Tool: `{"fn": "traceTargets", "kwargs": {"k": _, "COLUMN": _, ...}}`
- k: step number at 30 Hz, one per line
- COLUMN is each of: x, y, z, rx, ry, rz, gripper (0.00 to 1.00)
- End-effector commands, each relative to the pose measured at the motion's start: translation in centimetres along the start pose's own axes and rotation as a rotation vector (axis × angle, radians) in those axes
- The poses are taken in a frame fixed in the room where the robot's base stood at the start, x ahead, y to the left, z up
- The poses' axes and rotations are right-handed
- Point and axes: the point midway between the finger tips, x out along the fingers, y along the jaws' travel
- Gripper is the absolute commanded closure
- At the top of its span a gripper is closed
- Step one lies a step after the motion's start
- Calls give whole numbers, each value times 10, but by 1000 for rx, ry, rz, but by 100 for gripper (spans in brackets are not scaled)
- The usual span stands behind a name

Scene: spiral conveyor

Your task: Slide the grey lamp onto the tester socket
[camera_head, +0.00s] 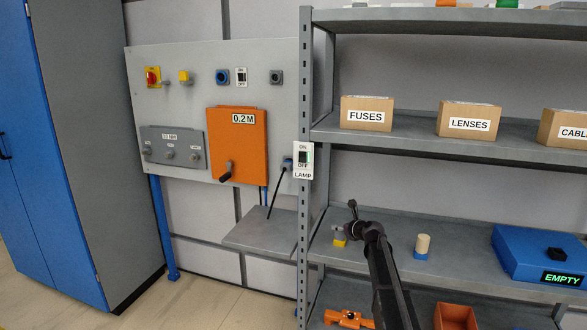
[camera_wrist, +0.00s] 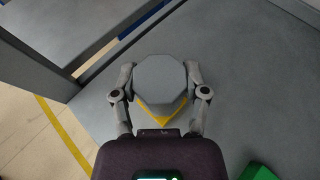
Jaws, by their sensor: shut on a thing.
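The grey lamp (camera_wrist: 160,78) has an eight-sided grey top in the wrist view, with a yellow part showing beneath it. In the head view my gripper (camera_head: 352,222) is over the shelf's left end. The tester (camera_head: 520,250) is a blue box at the right, with a black socket (camera_head: 557,253) on top and a display reading EMPTY.
A cream-topped piece with a blue base (camera_head: 422,246) stands on the shelf (camera_head: 460,252) between my gripper and the tester. A shelf post (camera_head: 305,220) rises at the left. Boxes stand on the shelf above (camera_head: 415,134). A green thing (camera_wrist: 262,172) shows in the wrist view.

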Motion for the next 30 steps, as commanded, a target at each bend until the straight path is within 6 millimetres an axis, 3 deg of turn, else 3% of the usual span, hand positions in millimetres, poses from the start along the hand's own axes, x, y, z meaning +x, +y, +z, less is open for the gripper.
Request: {"fn": "traceTargets", "kwargs": {"k": 30, "x": -10, "y": 0, "z": 23, "rx": 0, "ry": 1, "rz": 0, "gripper": 99}}
